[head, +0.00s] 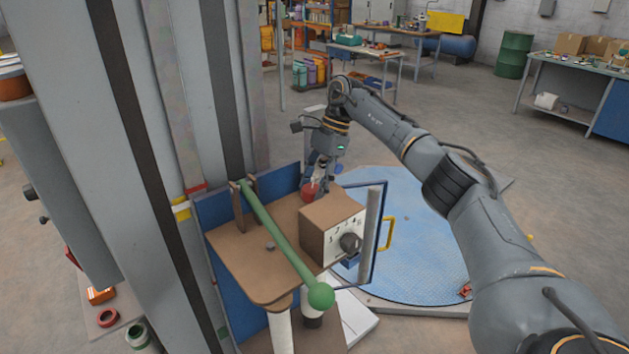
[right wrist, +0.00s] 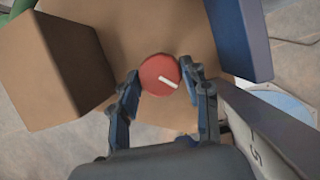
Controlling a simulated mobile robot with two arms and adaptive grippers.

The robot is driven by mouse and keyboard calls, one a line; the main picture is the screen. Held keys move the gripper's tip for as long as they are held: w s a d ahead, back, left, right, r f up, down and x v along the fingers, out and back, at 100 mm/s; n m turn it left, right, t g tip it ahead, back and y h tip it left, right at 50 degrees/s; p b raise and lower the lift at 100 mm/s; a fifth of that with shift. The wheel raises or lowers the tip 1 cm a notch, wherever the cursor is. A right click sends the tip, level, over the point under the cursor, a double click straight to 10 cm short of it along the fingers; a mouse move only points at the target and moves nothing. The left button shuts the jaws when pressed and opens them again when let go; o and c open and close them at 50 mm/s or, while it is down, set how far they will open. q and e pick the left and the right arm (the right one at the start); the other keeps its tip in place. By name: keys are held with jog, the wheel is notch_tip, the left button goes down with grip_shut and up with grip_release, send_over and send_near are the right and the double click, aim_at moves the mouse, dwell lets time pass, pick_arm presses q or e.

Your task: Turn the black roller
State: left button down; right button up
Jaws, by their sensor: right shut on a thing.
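A round red knob (head: 309,192) sits on the brown top of the machine. In the right wrist view the red knob (right wrist: 158,76) carries a white pointer line. My right gripper (head: 314,183) reaches down to it from above, and its two fingers are shut on the knob's sides. A dark round knob (head: 350,242) is on the numbered white face of a brown box (head: 332,222); my gripper is apart from it. An upright grey cylinder (head: 372,220) stands right of the box. I cannot tell which part is the black roller. My left gripper is not in view.
A green lever (head: 275,235) with a ball end slopes across the brown board (head: 235,255). A blue panel (head: 215,215) edges the board at the left. A blue round floor plate (head: 420,255) lies right of the machine. A large grey column stands at the left.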

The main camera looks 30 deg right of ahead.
jog(key=shift+f+n, duration=0.15)
jog(key=shift+n, duration=0.35)
jog(key=o, duration=1.2)
jog(key=shift+c, duration=0.2)
notch_tip(320, 180, up, 10)
